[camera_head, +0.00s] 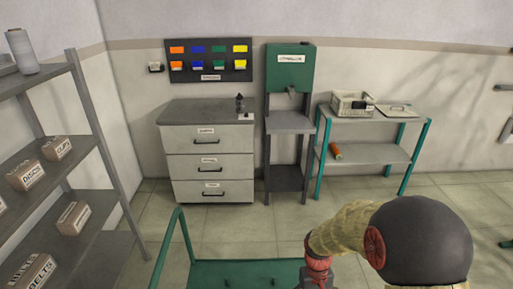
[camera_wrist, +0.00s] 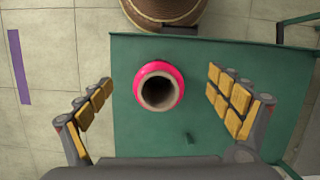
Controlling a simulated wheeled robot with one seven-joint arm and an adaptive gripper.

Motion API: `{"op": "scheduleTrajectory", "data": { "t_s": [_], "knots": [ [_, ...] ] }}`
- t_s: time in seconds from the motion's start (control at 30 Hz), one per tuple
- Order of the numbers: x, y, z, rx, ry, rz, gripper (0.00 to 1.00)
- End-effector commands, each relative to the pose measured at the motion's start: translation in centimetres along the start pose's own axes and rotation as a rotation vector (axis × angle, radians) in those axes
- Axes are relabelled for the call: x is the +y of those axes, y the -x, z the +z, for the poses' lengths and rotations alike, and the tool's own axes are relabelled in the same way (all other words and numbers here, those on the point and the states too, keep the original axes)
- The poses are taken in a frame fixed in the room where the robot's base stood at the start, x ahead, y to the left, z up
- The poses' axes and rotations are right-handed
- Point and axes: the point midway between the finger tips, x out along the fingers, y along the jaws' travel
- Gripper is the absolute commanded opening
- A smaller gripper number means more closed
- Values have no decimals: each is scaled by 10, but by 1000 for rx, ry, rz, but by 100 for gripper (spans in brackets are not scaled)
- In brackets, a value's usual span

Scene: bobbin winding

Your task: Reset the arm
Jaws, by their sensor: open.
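In the wrist view my gripper (camera_wrist: 159,78) is open, with its two yellow-padded fingers spread wide to left and right. A pink-rimmed round object with a dark hollow centre (camera_wrist: 160,69) shows between and below the fingers, seen from above. A gap shows between it and each finger. It appears to stand on the green cart top (camera_wrist: 215,140). In the head view the green cart (camera_head: 245,272) is at the bottom centre. My arm (camera_head: 415,240) fills the lower right there, and I cannot make out the gripper's fingers in that view.
A grey shelf rack (camera_head: 92,190) with labelled boxes stands at left. A drawer cabinet (camera_head: 208,150), a green machine stand (camera_head: 290,122) and a teal-legged table (camera_head: 375,153) line the back wall. An orange spool (camera_head: 336,151) lies on the table's lower shelf. Open floor lies between.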

Motion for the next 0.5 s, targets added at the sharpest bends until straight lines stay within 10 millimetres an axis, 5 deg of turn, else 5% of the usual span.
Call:
{"op": "scheduleTrajectory", "data": {
  "t_s": [0.5],
  "knots": [
    [-7,176,110,292,-80,2,91]
  ]
}}
